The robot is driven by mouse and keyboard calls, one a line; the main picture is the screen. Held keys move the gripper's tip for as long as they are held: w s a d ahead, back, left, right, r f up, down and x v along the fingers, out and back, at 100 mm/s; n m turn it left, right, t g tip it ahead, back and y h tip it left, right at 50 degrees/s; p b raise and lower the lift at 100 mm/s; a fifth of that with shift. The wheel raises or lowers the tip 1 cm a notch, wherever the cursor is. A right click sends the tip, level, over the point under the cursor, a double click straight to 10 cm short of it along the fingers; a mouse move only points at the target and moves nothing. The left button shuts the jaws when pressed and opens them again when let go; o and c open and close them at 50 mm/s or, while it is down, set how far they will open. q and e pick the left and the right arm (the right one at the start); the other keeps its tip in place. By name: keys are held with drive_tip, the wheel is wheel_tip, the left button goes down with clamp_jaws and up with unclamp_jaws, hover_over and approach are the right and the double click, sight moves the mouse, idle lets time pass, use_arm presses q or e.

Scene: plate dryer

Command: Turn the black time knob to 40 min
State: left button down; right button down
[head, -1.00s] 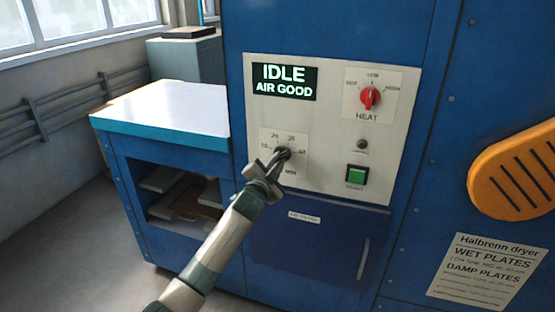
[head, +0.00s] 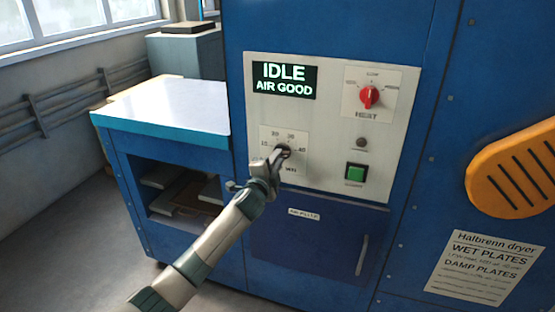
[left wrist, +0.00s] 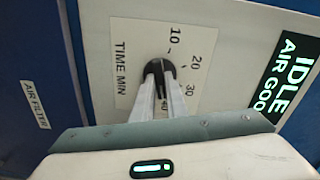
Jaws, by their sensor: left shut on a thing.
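The black time knob (head: 284,151) sits on a pale dial plate (head: 270,135) marked 10, 20, 30 and 40 on the dryer's control panel. My left gripper (head: 279,156) is shut on the knob, its fingers on either side of it. In the left wrist view the knob (left wrist: 158,69) shows between the fingertips (left wrist: 160,82). The 40 mark there is partly hidden between the fingers. I cannot tell exactly where the knob points. The display (head: 285,80) reads "IDLE AIR GOOD". My right gripper is not in view.
A red heat knob (head: 369,97) and a green button (head: 356,173) are on the same panel, to the right. An air filter door (head: 320,245) with a handle lies below. A white-topped bench (head: 165,108) stands left, and an orange handle-like part (head: 515,170) is at right.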

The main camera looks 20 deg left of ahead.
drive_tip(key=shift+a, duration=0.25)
use_arm(q)
drive_tip(key=c, duration=1.8)
unclamp_jaws()
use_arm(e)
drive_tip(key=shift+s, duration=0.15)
use_arm(q)
drive_tip(key=shift+o, duration=0.2)
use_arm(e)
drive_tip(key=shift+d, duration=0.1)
